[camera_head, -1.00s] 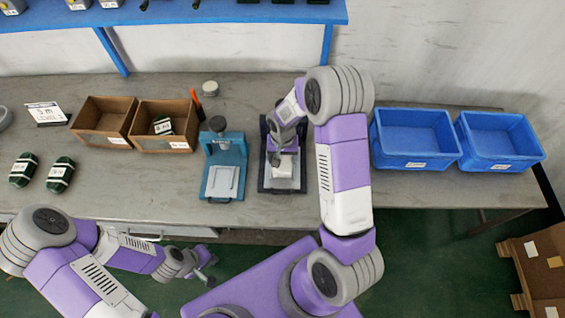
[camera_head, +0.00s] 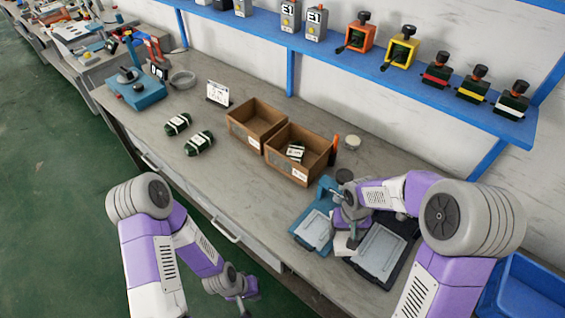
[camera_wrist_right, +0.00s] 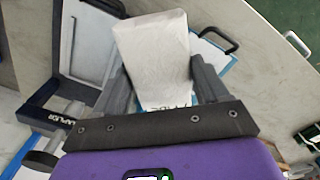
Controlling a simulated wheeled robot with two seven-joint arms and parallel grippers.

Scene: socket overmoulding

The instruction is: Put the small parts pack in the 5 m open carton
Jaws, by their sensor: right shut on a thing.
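The small parts pack is a white bag with printing, in the right wrist view (camera_wrist_right: 155,60). My right gripper (camera_wrist_right: 160,90) is shut on it, with a finger on each side. In the head view the right gripper (camera_head: 347,226) holds the pack (camera_head: 345,244) near the gap between the teal press and the black-framed fixture. Two brown open cartons stand side by side: a left one (camera_head: 243,136) and a right one (camera_head: 282,163) with a green bundle (camera_head: 296,151) inside. Their labels are too small to read. My left gripper (camera_head: 247,298) is empty in front of the bench and looks open.
A white sign (camera_head: 217,93) stands left of the cartons. Two green bundles (camera_head: 177,124) (camera_head: 199,143) lie in front. The teal press (camera_head: 314,230) and black-framed fixture (camera_head: 382,252) sit by my right arm. A blue bin (camera_head: 525,290) is at lower right.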

